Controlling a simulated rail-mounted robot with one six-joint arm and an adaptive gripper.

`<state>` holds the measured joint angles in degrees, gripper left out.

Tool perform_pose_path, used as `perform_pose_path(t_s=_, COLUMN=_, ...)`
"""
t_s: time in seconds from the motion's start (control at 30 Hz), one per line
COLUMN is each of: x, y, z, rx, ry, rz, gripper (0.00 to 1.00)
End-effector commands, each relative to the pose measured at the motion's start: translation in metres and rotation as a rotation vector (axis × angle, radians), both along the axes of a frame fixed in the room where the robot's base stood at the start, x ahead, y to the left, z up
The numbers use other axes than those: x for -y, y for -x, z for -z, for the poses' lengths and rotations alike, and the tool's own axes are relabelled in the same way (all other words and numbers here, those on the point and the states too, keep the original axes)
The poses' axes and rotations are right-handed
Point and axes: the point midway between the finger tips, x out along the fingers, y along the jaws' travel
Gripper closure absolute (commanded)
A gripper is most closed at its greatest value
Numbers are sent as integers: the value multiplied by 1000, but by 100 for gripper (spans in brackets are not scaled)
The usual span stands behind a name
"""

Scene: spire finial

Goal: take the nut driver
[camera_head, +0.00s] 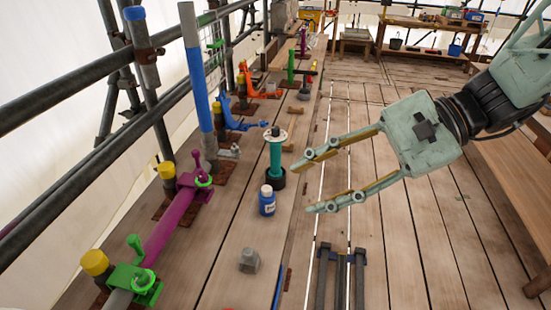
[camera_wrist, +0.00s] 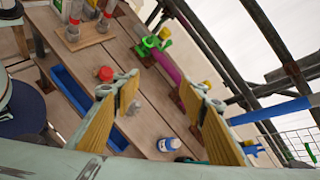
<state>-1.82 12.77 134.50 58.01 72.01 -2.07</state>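A teal upright tool (camera_head: 275,155) with a pale disc on top and a black base stands on the plank bench; it may be the nut driver, but I cannot tell for sure. My gripper (camera_head: 306,188) is open and empty, to the right of the teal tool and apart from it, with its fingers pointing left. In the wrist view my gripper (camera_wrist: 162,84) shows two spread fingers with nothing between them. A small teal part at the bottom edge of that view may be the same tool, mostly hidden by a finger.
A blue bottle (camera_head: 267,201) with a white cap stands just in front of the teal tool. A grey block (camera_head: 249,261) lies nearer. Purple and green clamped pipes (camera_head: 172,222) and a blue post (camera_head: 197,80) line the left side. The wrist view shows a blue tray (camera_wrist: 70,88) and red cap (camera_wrist: 105,73).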

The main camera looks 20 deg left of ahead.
Motion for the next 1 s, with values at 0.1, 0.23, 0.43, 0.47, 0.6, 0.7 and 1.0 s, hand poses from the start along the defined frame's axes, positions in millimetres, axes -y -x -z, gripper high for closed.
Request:
perform_pose_path(t_s=0.1, x=-11, y=-14, z=6, rx=-45, ry=-38, rz=32, gripper=61)
perform_pose_path(t_s=0.23, x=-22, y=-31, z=11, rx=-88, ry=-79, rz=67, gripper=61)
perform_pose_path(t_s=0.43, x=-37, y=-57, z=21, rx=-156, ry=-139, rz=126, gripper=61)
perform_pose_path(t_s=0.47, x=-39, y=-61, z=23, rx=-167, ry=-149, rz=135, gripper=61)
perform_pose_path(t_s=0.6, x=-48, y=-81, z=31, rx=-210, ry=-189, rz=179, gripper=61)
perform_pose_path(t_s=0.7, x=-54, y=-95, z=38, rx=-241, ry=-219, rz=211, gripper=61)
perform_pose_path(t_s=1.0, x=-69, y=-139, z=64, rx=-331, ry=-298, rz=312, gripper=61)
